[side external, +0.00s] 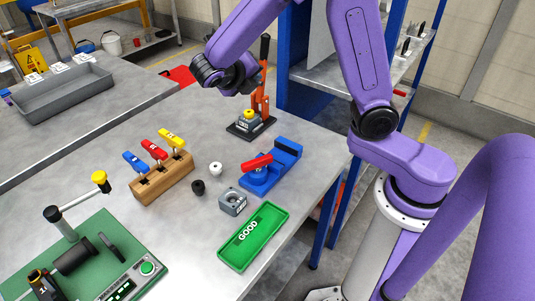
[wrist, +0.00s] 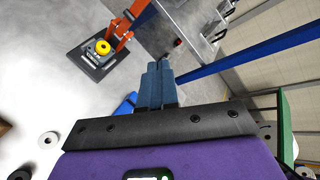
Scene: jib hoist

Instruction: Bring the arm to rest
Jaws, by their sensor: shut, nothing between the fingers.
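My gripper (side external: 256,77) is in the air above the far part of the grey bench, close beside the orange lever stand (side external: 262,100) in the side view. I cannot tell whether they touch there. In the wrist view my gripper (wrist: 160,68) has its two blue-grey fingers together with nothing between them. The orange lever stand, with a black base and a yellow round piece, shows apart from the fingers at upper left in the wrist view (wrist: 92,58).
A blue clamp with a red handle (side external: 257,163), a grey block (side external: 232,201) and a green GOOD tray (side external: 226,250) lie at the bench's right. A wooden block with coloured handles (side external: 165,182) and a green-based fixture (side external: 95,240) stand left. Blue shelving (side external: 305,105) stands behind.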

